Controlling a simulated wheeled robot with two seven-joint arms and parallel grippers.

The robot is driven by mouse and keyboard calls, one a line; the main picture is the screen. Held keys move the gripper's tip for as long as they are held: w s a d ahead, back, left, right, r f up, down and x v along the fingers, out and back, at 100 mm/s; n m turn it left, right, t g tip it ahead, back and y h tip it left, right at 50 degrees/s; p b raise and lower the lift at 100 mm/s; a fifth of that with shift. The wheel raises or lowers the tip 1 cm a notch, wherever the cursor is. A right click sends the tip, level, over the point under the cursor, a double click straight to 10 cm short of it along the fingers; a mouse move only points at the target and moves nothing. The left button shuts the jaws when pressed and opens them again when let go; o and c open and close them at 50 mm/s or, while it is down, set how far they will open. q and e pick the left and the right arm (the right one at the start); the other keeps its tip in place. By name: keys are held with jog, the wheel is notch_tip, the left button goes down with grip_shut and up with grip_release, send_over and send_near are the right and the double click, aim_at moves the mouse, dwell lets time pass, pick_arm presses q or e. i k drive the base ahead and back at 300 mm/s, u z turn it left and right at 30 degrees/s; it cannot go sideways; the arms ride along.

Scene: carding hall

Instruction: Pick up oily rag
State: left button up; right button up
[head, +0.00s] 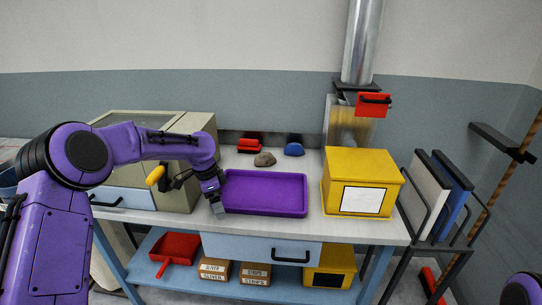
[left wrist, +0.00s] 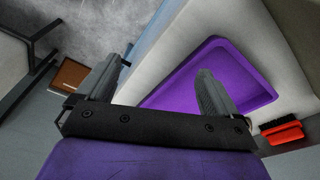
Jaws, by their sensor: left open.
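A small grey-brown crumpled lump (head: 265,159), which looks like the oily rag, lies on the workbench behind the purple tray. It does not show in the left wrist view. My left gripper (head: 217,203) is low at the left end of the tray, in front of and left of the lump, and apart from it. In the left wrist view my left gripper (left wrist: 160,85) has its two fingers wide apart with nothing between them. My right gripper is out of view; only a bit of my right arm shows at the bottom right.
The empty purple tray (head: 264,209) fills the bench middle; it also shows in the left wrist view (left wrist: 240,92). A red brush (head: 249,146) and blue item (head: 294,149) lie behind. A yellow box (head: 361,178) stands right, a beige cabinet (head: 190,190) left.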

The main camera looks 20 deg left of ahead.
aim_at(263, 158)
jog(key=i, duration=1.35)
jog(key=u, duration=0.05)
